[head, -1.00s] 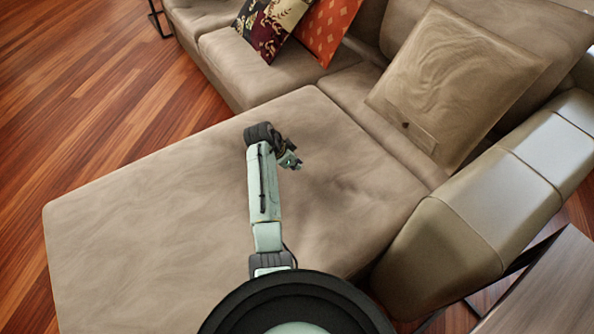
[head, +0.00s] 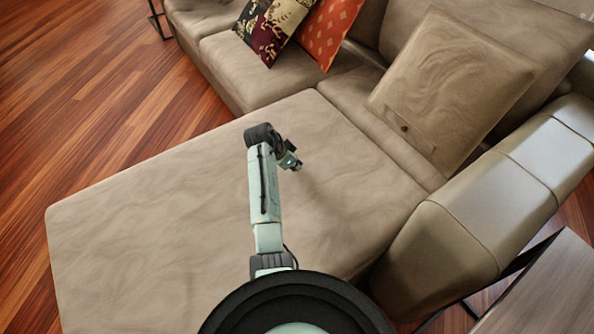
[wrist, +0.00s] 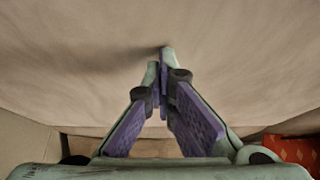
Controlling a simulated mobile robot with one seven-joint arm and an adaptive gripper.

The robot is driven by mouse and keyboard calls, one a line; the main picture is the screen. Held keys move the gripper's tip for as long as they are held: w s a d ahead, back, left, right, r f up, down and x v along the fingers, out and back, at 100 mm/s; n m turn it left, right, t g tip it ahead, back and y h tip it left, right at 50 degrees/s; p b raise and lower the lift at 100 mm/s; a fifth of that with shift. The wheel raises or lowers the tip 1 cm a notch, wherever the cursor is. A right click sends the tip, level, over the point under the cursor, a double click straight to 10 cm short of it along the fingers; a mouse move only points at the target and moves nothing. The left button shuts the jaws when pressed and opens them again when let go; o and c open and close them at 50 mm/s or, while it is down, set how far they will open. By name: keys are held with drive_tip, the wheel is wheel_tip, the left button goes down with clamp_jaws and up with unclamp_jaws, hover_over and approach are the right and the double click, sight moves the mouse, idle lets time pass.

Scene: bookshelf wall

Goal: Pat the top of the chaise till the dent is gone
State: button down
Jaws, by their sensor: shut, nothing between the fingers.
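The chaise (head: 150,215) is the wide beige seat across the middle of the head view. Its top looks even there, with faint wrinkles and no clear dent; the part under my arm is hidden. My gripper (head: 291,162) is over the middle of the chaise top. In the wrist view, the beige chaise surface (wrist: 250,70) fills most of the picture. The fingertips of my gripper (wrist: 161,58) meet, with nothing between them, close to that surface. A soft dark shadow lies left of them. Whether they touch the fabric I cannot tell.
A beige cushion (head: 455,90) leans on the backrest, right of the chaise. A leather-like armrest (head: 450,230) borders the right side. A patterned cushion (head: 272,28) and an orange cushion (head: 325,32) lie farther back. A dark table (head: 545,290) stands at the lower right.

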sight(296, 172)
drive_tip(key=shift+s+f, duration=0.1)
drive_tip(key=shift+f, duration=0.2)
drive_tip(key=shift+f+b, duration=1)
drive_tip(key=shift+f, duration=0.3)
drive_tip(key=shift+r+p, duration=1.55)
drive_tip(key=shift+r, duration=0.25)
wheel_tip(296, 172, up, 3)
drive_tip(key=p, duration=0.2)
drive_tip(key=shift+r+p, duration=0.2)
drive_tip(key=shift+p, duration=0.15)
drive_tip(key=shift+f, duration=0.1)
drive_tip(key=v, duration=1.2)
